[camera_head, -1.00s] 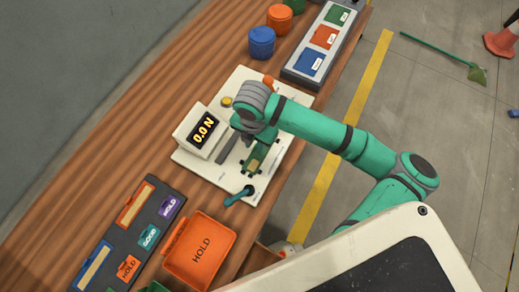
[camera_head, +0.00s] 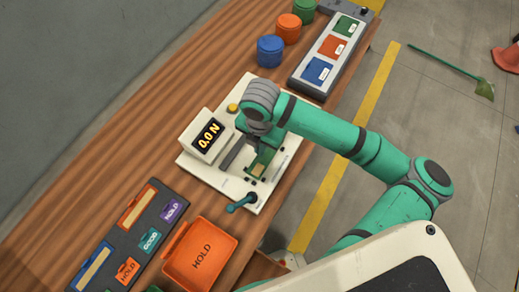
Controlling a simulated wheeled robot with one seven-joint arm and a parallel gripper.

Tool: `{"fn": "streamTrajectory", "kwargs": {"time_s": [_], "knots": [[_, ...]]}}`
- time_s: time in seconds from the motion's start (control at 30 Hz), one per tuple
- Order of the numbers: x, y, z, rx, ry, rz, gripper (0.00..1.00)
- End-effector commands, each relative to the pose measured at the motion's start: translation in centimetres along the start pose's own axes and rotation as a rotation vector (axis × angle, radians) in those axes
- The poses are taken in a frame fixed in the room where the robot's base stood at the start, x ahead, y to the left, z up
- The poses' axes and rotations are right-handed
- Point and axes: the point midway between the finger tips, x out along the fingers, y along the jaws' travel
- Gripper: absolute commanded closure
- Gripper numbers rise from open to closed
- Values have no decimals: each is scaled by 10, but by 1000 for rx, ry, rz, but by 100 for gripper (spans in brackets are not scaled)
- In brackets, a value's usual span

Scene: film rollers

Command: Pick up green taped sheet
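A green piece with a tan patch (camera_head: 263,163) lies on the white test fixture (camera_head: 213,179), beside and partly under my gripper. Another green sheet with a white label (camera_head: 346,27) lies in the grey tray at the top right, beyond an orange-red and a blue one. I cannot tell from the frames which is the taped sheet. My gripper (camera_head: 250,153) points down over the fixture. Its fingers are small and mostly hidden by the wrist, so their opening and any contact with the green piece are unclear.
The fixture has a display reading 0.0 N (camera_head: 208,136) and a teal lever (camera_head: 242,202). The grey tray (camera_head: 313,88) stands beyond it, with blue (camera_head: 270,51), orange and green round containers to its left. An orange HOLD bin (camera_head: 200,256) and a dark label rack (camera_head: 128,235) are nearer.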

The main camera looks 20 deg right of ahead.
Motion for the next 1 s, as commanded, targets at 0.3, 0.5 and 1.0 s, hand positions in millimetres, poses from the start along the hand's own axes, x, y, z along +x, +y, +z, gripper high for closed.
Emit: {"fn": "streamTrajectory", "kwargs": {"time_s": [0.3,0.5,1.0], "knots": [[-62,-64,-10,7,-3,-2,100],[-79,-103,-17,7,-3,-2,100],[-94,-135,-24,3,0,-1,100]]}}
